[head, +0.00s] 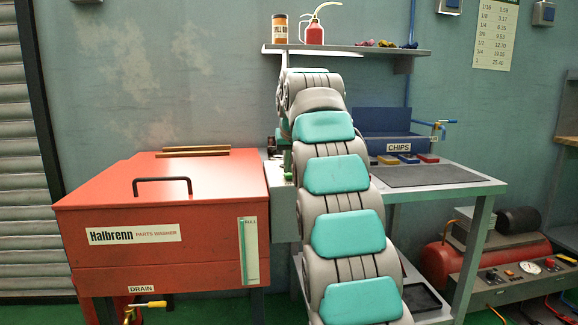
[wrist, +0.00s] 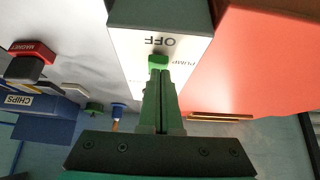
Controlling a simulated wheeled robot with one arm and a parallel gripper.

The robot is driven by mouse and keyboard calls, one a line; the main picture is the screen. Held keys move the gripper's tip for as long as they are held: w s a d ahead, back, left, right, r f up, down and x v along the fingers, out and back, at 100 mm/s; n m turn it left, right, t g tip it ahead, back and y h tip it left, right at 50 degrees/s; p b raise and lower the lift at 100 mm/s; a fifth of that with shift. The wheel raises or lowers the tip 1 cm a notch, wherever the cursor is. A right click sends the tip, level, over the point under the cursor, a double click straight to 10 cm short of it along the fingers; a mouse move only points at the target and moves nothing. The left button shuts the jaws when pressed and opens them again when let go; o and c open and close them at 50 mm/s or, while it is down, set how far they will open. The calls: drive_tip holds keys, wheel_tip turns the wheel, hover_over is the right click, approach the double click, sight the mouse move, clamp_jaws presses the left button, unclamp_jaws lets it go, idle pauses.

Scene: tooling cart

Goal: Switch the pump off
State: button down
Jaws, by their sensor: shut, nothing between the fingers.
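The pump switch box shows in the wrist view as a white-faced panel (wrist: 128,48), upside down. It carries the letters OFF and a partly covered PUMP label. A small green switch piece (wrist: 158,61) sits just below the OFF letters in the picture, at the tips of my gripper (wrist: 161,78). The green fingers are shut together and empty. They point at the switch piece and overlap it in the picture; I cannot tell whether they touch it. The fingers hide the lower panel. In the head view my arm hides the gripper and the switch.
The red parts washer (head: 160,205) stands left of my arm, its lid shut with a black handle. Right of my arm are a workbench (head: 455,180), a blue CHIPS bin (head: 385,125) and a red compressor (head: 435,260). A shelf (head: 350,50) hangs above.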

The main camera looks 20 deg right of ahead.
drive_tip(key=b, duration=0.2)
drive_tip(key=f+b, duration=0.1)
drive_tip(key=shift+s+a+f+t+b, duration=0.1)
drive_tip(key=shift+s+f+t+b, duration=0.2)
drive_tip(key=shift+t+b, duration=0.1)
drive_tip(key=shift+r, duration=0.35)
drive_tip(key=shift+w+p, duration=0.1)
drive_tip(key=shift+p, duration=0.2)
drive_tip(key=shift+w+r, duration=0.15)
drive_tip(key=shift+w+d+r+p, duration=0.25)
drive_tip(key=shift+w+p, duration=0.35)
drive_tip(key=shift+p, duration=0.3)
drive_tip(key=shift+r, duration=0.1)
